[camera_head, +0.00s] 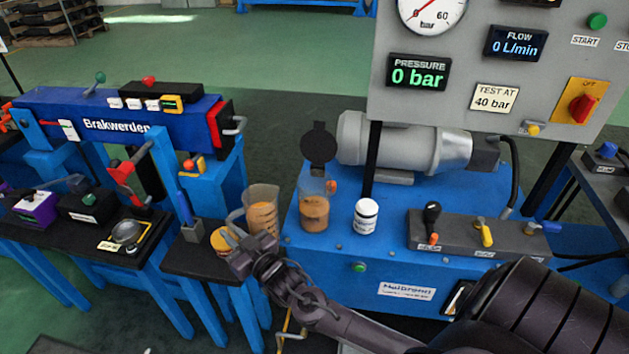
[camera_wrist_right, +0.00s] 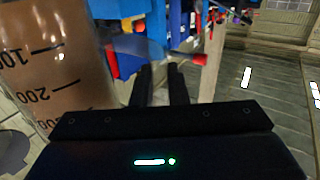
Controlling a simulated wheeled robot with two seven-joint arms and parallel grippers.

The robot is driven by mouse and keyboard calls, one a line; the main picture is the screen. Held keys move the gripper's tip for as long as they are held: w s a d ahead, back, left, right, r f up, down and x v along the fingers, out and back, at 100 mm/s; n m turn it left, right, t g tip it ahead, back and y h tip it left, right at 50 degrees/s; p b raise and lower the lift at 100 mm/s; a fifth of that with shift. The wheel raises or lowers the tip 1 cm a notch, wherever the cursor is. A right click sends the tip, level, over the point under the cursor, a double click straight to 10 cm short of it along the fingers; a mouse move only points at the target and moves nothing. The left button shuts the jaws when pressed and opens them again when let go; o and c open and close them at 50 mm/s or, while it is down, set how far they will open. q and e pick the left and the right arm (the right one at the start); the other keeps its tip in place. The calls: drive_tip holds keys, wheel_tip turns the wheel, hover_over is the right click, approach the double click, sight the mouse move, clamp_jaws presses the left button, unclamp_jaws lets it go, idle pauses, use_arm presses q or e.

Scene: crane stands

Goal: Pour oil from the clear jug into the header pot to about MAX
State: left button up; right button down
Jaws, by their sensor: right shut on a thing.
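The clear jug (camera_head: 263,212), part filled with orange-brown oil, looks close to upright just left of the header pot. My right gripper (camera_head: 243,243) is at the jug's left side, shut on its handle. In the right wrist view, the jug (camera_wrist_right: 55,70) shows graduation marks and brown oil, and the fingers (camera_wrist_right: 160,85) close on its clear handle. The clear header pot (camera_head: 314,208) stands on the blue bench with its dark lid (camera_head: 319,145) raised. It holds orange-brown oil in its lower part; its MAX mark is too small to read. My left gripper is not in view.
A white jar (camera_head: 366,216) stands right of the pot on the blue bench (camera_head: 385,265). A grey motor (camera_head: 400,142) lies behind, with a lever block (camera_head: 480,234) further right. A small black-topped table (camera_head: 190,259) stands left of the jug, with an orange round thing (camera_head: 222,239) near it.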

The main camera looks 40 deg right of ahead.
sight(236, 211)
drive_tip(key=shift+r, duration=0.2)
